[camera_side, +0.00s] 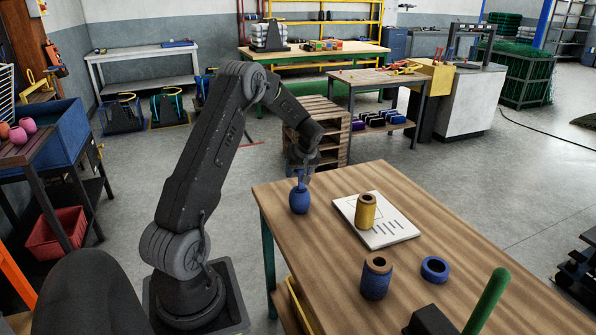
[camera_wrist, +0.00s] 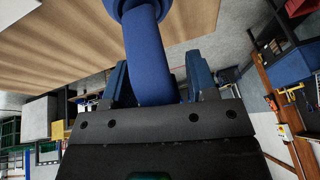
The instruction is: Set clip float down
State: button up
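A yellow spool (camera_side: 365,211) stands on a white printed sheet (camera_side: 392,232). A blue spool with a brown top (camera_side: 376,279), a blue ring (camera_side: 435,269) and a green rod (camera_side: 488,301) are nearer the front.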

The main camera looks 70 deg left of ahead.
jog(key=shift+r, duration=0.1)
jog(key=w+d+r+m+t, duration=0.1)
jog(key=d+r+m+t, duration=0.15)
jog(key=d+r, duration=1.35)
jog(key=s+d+r+m+t+h, duration=0.2)
jog(key=s+d+m, duration=0.5)
jog(key=d, duration=0.6)
jog(key=s+d+r+m+t+h, duration=0.2)
jog(key=s+d+m, duration=0.5)
jog(key=s+d, duration=0.3)
jog(key=d, duration=0.3)
jog(key=shift+s+h, duration=0.3)
